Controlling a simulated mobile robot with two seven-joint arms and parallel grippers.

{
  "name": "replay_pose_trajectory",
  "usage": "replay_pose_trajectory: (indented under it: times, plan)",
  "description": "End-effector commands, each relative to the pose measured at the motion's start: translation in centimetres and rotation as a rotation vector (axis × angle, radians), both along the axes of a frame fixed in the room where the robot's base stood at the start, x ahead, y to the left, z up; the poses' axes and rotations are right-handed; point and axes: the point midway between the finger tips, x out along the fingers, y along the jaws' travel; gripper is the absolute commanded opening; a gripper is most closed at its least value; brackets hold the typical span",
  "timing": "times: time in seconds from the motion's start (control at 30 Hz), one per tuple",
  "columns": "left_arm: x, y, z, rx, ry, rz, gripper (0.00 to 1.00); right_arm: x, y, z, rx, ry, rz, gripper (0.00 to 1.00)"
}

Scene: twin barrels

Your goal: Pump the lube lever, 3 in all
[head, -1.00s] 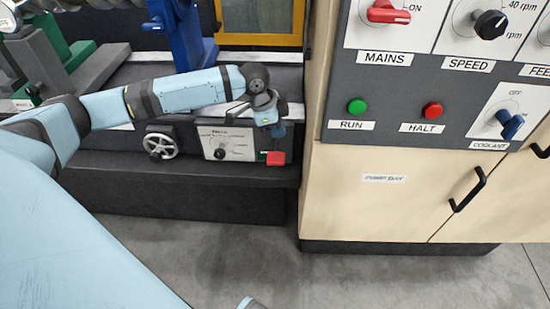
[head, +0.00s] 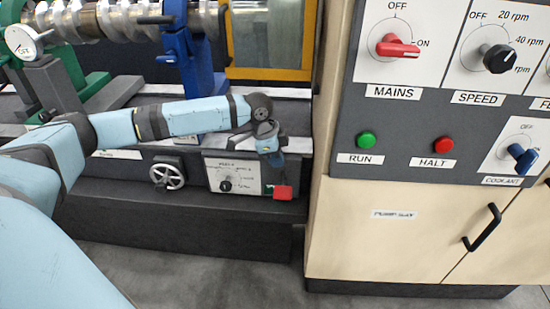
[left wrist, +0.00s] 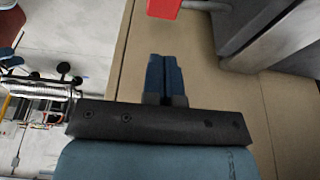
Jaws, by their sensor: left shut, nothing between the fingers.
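The lube lever has a red grip (head: 283,192) at the right end of the low panel on the machine's base. Its red grip also shows at the top edge of the left wrist view (left wrist: 164,8), with a grey rod going right from it. My left gripper (head: 276,160) is just above the red grip in the head view, pointing down. In the left wrist view its dark blue fingers (left wrist: 162,60) are together with nothing between them, and a gap shows between them and the red grip. My right gripper is not in view.
A white dial plate (head: 233,176) and a handwheel (head: 167,176) sit left of the lever. The wooden cabinet (head: 380,235) stands close on the right, under a control panel with switches and RUN (head: 366,140) and HALT (head: 444,145) buttons. Floor is clear in front.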

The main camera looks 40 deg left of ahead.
Motion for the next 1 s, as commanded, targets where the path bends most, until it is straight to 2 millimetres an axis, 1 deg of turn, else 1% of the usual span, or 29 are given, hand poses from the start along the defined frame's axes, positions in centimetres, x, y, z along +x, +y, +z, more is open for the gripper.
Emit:
replay_pose_trajectory:
  times: [0.03, 0.1, 0.27, 0.4, 0.5, 0.6, 1.0]
  plan:
    - [0.1, -0.4, -1.4, 0.001, 0.002, -0.002, 0.00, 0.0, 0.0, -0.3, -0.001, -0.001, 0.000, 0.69]
    - [0.4, -0.8, -2.9, -0.001, 0.002, -0.001, 0.00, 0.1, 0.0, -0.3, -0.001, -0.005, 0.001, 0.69]
    - [0.9, -1.5, -6.0, 0.000, 0.002, -0.002, 0.00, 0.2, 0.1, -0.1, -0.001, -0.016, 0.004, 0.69]
    - [0.9, -1.5, -8.2, 0.001, 0.002, 0.001, 0.00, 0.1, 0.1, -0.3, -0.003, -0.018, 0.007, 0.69]
    - [0.9, -1.5, -9.1, 0.001, 0.001, 0.001, 0.00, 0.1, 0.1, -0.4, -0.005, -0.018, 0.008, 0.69]
    - [0.9, -1.5, -9.7, 0.001, 0.001, 0.000, 0.00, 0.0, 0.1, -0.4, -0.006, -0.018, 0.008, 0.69]
    - [0.8, -1.5, -9.9, 0.002, -0.001, 0.000, 0.00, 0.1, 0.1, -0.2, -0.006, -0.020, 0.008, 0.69]
